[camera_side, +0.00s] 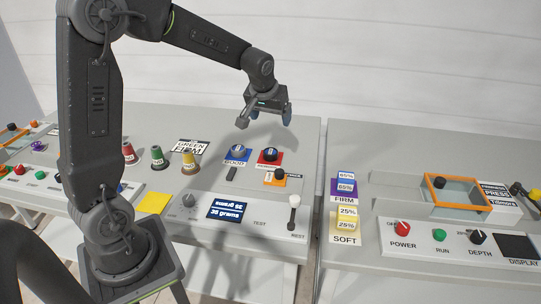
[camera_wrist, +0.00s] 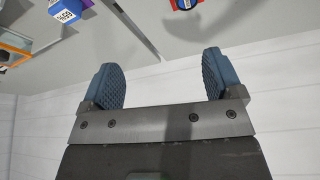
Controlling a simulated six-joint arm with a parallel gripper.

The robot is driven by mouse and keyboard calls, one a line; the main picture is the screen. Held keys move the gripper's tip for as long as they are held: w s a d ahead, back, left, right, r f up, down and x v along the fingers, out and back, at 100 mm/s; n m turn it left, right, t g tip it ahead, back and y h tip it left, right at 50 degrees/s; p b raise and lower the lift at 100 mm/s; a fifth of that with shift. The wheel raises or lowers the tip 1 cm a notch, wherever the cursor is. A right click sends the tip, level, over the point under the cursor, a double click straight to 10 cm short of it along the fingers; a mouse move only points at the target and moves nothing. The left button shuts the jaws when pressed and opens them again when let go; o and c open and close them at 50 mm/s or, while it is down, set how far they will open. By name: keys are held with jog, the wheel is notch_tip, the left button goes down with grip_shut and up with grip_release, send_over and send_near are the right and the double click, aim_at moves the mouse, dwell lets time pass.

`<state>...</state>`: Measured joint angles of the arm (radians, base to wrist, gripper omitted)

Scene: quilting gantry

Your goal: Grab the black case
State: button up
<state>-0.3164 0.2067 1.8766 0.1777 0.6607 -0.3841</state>
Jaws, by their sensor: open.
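A small black, bar-like piece (camera_side: 232,173) lies on the left table in the side view, just in front of the blue block. It is the only loose black item I make out, and I cannot tell for sure that it is the black case. My gripper (camera_side: 266,118) is open and empty, well above the back of the left table. In the wrist view, my gripper (camera_wrist: 162,80) shows both blue ribbed fingers spread apart with nothing between them. I cannot make out the black piece in the wrist view.
The blue block (camera_side: 238,154) and red block (camera_side: 269,156) with knobs stand near the black piece. Red, green and yellow cones (camera_side: 190,162) stand to the left. A console (camera_side: 228,209) and lever (camera_side: 294,212) are in front. A gap separates the right table (camera_side: 390,150).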

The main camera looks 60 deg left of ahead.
jog(key=w+a+f+n, duration=0.2)
jog(key=w+a+f, duration=0.3)
jog(key=a+f, duration=0.45)
send_over(271, 151)
jog(key=s+d, duration=0.2)
jog(key=shift+g+y, duration=0.3)
jog(key=shift+g, duration=0.1)
notch_tip(271, 151, down, 7)
jog(key=shift+w+f, duration=0.1)
jog(key=shift+f, duration=0.1)
jog(key=shift+x, duration=2.95)
jog(key=shift+c, duration=0.2)
jog(key=c, duration=1)
jog(key=shift+r, duration=0.1)
